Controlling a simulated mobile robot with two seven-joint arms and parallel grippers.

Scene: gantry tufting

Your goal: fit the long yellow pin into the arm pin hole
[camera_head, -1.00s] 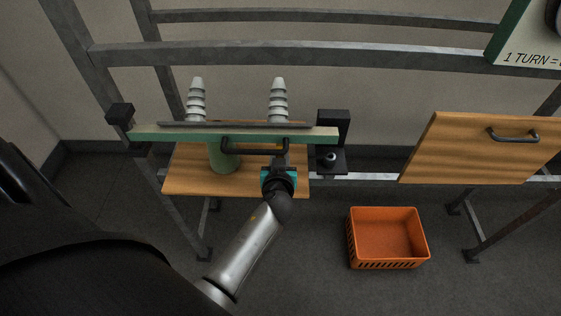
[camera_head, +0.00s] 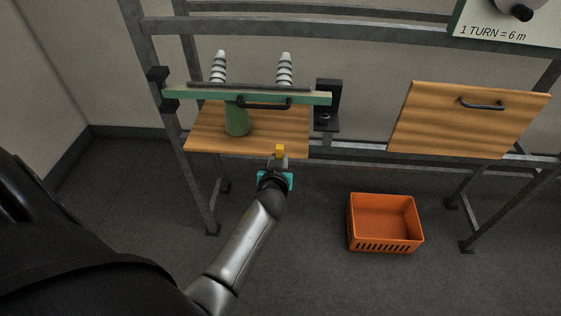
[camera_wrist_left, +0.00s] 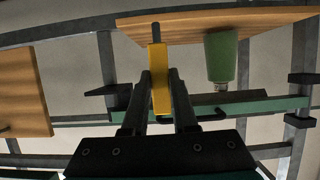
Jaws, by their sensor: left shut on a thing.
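My left gripper (camera_head: 279,162) is shut on the long yellow pin (camera_head: 280,150). It holds the pin in front of the wooden shelf's near edge, below the green arm (camera_head: 190,96). In the left wrist view the yellow pin (camera_wrist_left: 158,75) stands out lengthwise from between the fingers (camera_wrist_left: 160,100). The green arm lies level across the frame with a black handle (camera_head: 263,106). A black bracket (camera_head: 334,94) is at the arm's right end, with a small round fitting low on it. I cannot make out the arm pin hole. My right gripper is not in view.
The wooden shelf (camera_head: 208,140) carries a green cone (camera_head: 237,118). Two grey ribbed cones (camera_head: 218,68) stand behind the arm. A wooden panel with a handle (camera_head: 455,125) is at the right. An orange crate (camera_head: 384,218) sits on the floor. The floor between is clear.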

